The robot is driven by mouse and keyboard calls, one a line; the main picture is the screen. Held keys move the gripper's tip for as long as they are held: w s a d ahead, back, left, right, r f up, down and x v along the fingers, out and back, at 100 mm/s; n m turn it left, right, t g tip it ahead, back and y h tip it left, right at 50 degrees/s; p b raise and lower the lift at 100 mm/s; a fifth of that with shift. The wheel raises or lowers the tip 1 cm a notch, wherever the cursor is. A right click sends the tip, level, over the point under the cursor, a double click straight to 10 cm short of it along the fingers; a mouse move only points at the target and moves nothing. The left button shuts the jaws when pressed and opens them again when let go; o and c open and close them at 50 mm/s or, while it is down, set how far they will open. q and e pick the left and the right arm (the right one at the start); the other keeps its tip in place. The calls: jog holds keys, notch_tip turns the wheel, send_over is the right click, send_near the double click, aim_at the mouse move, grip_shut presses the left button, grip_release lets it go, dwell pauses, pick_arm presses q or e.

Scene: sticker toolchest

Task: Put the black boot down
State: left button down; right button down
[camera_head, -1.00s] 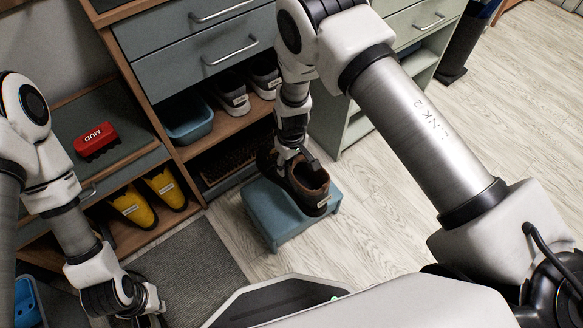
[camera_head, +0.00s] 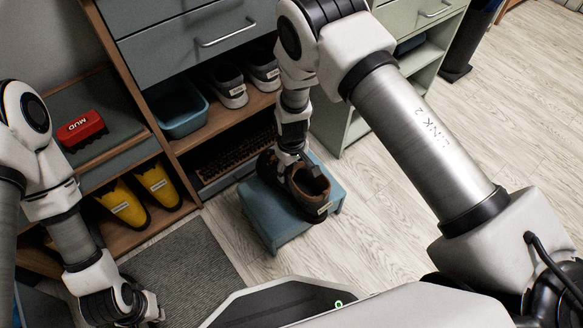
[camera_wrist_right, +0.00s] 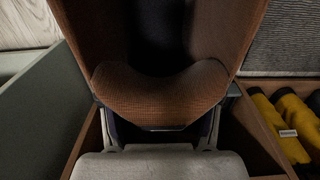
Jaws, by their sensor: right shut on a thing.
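The black boot (camera_head: 310,194), dark with a brown lining and a pale label, is over the top of the blue step stool (camera_head: 277,236). I cannot tell whether its sole bears fully on the stool. My right gripper (camera_head: 288,157) is shut on the boot's collar from above. In the right wrist view the boot's brown textured lining (camera_wrist_right: 160,95) fills the middle, between the fingers. A similar dark shape, beside the gripper on the left, is partly hidden. My left gripper (camera_head: 150,309) is at the lower left, empty-looking, with its fingers unclear.
A wooden shelf unit with grey drawers (camera_head: 200,45) stands behind the stool. It holds grey shoes (camera_head: 228,88), a blue bin (camera_head: 178,115) and yellow boots (camera_head: 125,205). A red MUD brush (camera_head: 82,130) lies on the left top. A green cabinet (camera_head: 340,125) is at right. Floor is clear right of the stool.

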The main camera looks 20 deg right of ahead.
jog(key=shift+f, duration=0.5)
jog(key=shift+c, duration=0.8)
grip_release()
jog(key=shift+r, duration=0.1)
notch_tip(320, 180, up, 12)
